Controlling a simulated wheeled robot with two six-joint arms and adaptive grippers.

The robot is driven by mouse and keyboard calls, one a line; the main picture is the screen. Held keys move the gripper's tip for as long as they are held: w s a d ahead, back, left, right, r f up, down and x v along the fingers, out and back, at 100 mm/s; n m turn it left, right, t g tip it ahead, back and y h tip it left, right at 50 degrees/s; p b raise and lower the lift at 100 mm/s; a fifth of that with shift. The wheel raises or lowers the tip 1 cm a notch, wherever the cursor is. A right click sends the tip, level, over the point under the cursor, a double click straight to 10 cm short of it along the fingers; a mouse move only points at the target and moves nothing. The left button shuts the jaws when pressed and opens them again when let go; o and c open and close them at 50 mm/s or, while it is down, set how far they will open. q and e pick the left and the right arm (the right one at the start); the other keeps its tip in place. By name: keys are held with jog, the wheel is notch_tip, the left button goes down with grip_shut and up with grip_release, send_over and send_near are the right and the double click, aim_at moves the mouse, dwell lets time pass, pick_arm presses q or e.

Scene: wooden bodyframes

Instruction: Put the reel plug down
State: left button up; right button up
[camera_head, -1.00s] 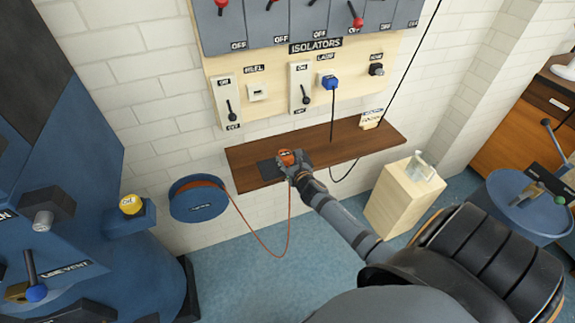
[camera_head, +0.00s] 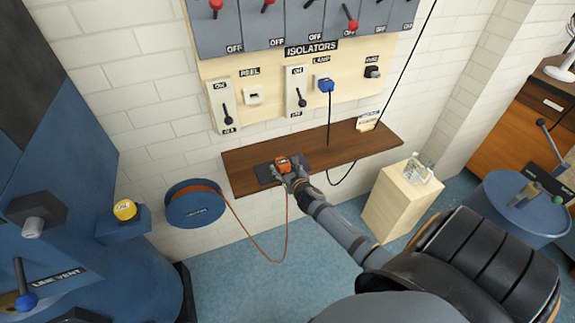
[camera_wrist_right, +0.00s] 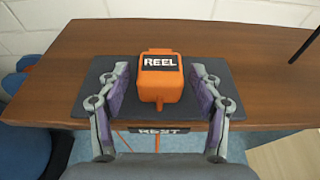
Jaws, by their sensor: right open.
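The orange reel plug (camera_head: 283,165), labelled REEL, rests on a dark mat (camera_head: 265,173) on the brown wooden shelf (camera_head: 340,147). It also shows in the right wrist view (camera_wrist_right: 160,78), upright on the mat (camera_wrist_right: 202,112), with its cable running down past the front edge. My right gripper (camera_wrist_right: 160,88) is open, with one finger on each side of the plug and a visible gap to each. In the head view the right gripper (camera_head: 286,172) is at the plug, its fingers partly hidden. My left gripper is not in view.
A blue cable reel (camera_head: 195,205) hangs at the wall left of the shelf, its orange cable looping below. The isolator panel (camera_head: 300,65) is above, with a blue lamp plug (camera_head: 325,86) in it. A pale wooden pedestal (camera_head: 397,200) stands to the right.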

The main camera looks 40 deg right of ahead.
jog(key=v, duration=1.2)
jog(key=shift+d, duration=0.1)
jog(key=s+d+f+m+g, duration=0.1)
jog(key=s+f+m+g, duration=0.2)
jog(key=s+f+m, duration=0.5)
jog(key=s+d+f+m+g, duration=0.15)
jog(key=f+m, duration=0.25)
jog(key=f, duration=0.8)
jog(key=s+f+m+g, duration=0.3)
jog(key=s+f+m, duration=0.25)
jog(key=f, duration=0.45)
jog(key=s+a+f+m+g+y, duration=0.1)
jog(key=s+a+f+m, duration=0.4)
jog(key=s, duration=0.6)
jog(key=s+a+f+m+g+y, duration=0.1)
jog(key=s+a+f+m+g, duration=0.3)
jog(key=s+f+m, duration=0.5)
jog(key=shift+s+a+f+m+y, duration=0.2)
jog(key=shift+s+a+m+y, duration=0.2)
jog(key=shift+s+m, duration=0.55)
jog(key=shift+s+g, duration=0.15)
jog(key=shift+g, duration=0.1)
